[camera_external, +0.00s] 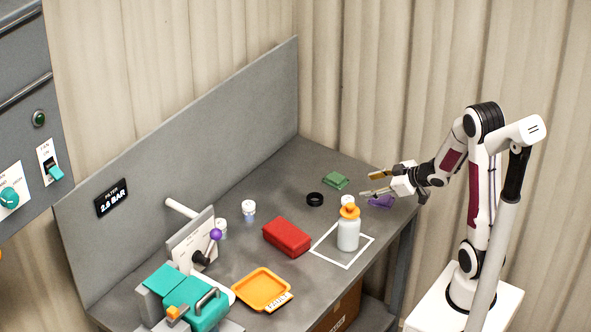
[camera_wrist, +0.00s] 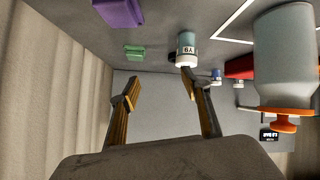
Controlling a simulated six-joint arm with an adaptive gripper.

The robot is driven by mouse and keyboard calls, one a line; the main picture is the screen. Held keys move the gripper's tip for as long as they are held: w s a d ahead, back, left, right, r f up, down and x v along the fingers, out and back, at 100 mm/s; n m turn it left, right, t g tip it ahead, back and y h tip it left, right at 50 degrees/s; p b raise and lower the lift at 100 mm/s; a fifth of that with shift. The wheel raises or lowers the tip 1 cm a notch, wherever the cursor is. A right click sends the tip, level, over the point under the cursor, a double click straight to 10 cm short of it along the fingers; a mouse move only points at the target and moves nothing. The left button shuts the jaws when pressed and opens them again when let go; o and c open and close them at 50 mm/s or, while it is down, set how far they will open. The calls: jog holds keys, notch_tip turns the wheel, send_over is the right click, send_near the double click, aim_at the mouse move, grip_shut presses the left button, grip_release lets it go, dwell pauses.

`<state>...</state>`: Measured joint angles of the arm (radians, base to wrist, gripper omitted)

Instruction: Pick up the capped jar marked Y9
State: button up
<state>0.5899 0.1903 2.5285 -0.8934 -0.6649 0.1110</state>
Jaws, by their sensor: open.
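The jar marked Y9 (camera_wrist: 186,48) shows upside down in the wrist view, with a white cap, a pale label and a blue-grey body. In the external view a white-capped jar (camera_external: 347,200), apparently the same one, is mostly hidden behind the orange-topped bottle; its marking cannot be read there. My gripper (camera_external: 371,184) is open and empty, above the table's far right part near this jar. In the wrist view the fingers (camera_wrist: 161,84) are spread, and the right fingertip overlaps the edge of the jar's cap. I cannot see any contact.
A white bottle with an orange top (camera_external: 348,235) stands close in front of the jar, inside a white outline. A purple block (camera_external: 380,201), green block (camera_external: 335,180), black ring (camera_external: 315,199) and red box (camera_external: 287,237) lie nearby. Two other small jars (camera_external: 249,208) (camera_external: 221,226) stand farther left.

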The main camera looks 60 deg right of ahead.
aim_at(353, 200)
jog(key=shift+s+a+f+t+y, duration=0.1)
jog(key=shift+a+f+t+y, duration=0.1)
jog(key=shift+a+f+y, duration=0.3)
jog(key=shift+a+f+t+y, duration=0.2)
jog(key=shift+f+y, duration=0.3)
jog(key=shift+f, duration=0.25)
jog(key=shift+s+a+f+y, duration=0.2)
jog(key=shift+a+f+y, duration=0.15)
jog(key=shift+y, duration=0.25)
jog(key=shift+s+a+t+y, duration=0.2)
jog(key=shift+a+t+y, duration=0.15)
jog(key=shift+t+y, duration=0.05)
jog(key=shift+x, duration=1.35)
jog(key=shift+x, duration=2.55)
jog(key=c, duration=1.2)
